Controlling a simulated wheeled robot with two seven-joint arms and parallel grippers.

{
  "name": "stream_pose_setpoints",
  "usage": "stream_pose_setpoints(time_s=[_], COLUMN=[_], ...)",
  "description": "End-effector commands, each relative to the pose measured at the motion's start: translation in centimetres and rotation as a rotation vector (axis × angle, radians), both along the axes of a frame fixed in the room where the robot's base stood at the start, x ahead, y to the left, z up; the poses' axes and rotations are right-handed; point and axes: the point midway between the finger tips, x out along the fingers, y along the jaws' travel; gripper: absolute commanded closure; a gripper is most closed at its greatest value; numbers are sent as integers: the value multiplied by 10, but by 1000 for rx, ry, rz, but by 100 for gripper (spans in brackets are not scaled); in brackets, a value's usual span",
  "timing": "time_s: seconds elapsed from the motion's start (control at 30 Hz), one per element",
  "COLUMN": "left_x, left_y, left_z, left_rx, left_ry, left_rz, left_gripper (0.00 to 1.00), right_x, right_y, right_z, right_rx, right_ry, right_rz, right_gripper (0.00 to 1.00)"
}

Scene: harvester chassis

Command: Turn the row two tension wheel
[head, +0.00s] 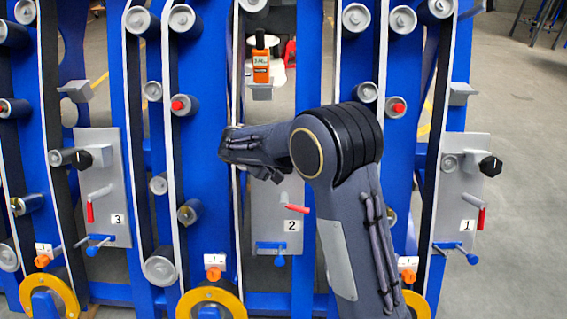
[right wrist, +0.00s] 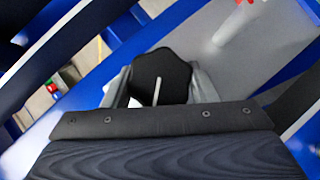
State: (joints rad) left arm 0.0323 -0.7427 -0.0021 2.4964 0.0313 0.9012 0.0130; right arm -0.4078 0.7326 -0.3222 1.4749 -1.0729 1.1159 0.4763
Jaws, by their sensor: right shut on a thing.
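The row two tension wheel (right wrist: 160,72) is a black lobed knob with a white line on its face. In the right wrist view it sits between the two grey fingers of my right gripper (right wrist: 160,88), which is shut on it. In the head view my right gripper (head: 258,170) is at the top of the grey row two panel (head: 270,205), marked 2. The arm and gripper hide the wheel there. My left gripper is not in view.
A red-handled crank (head: 297,209) and a blue lever (head: 280,259) stick out below my gripper. An orange meter (head: 261,62) stands on a bracket above. Black wheels of row three (head: 82,158) and row one (head: 490,166) are on either side. Blue posts and belts flank the panel.

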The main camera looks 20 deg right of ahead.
Motion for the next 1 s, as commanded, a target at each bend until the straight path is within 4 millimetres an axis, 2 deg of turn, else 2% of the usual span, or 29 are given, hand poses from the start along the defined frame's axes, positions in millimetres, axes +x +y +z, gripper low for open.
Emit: stream_pose_setpoints(time_s=[0.3, 0.77, 0.8, 0.93, 1.0], left_x=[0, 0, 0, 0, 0], left_y=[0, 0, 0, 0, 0], left_z=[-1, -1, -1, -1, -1], left_rx=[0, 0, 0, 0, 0], left_ry=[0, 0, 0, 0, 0], left_rz=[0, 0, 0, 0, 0], left_gripper=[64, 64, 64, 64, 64], right_x=[-1, -1, -1, -1, 0], right_y=[1, 0, 1, 0, 0], right_z=[-1, -1, -1, -1, -1], right_rx=[-78, -87, -87, -87, -87], right_ry=[40, 45, 45, 45, 45], right_rz=[51, 58, 58, 57, 57], right_gripper=[70, 70, 45, 28, 25])
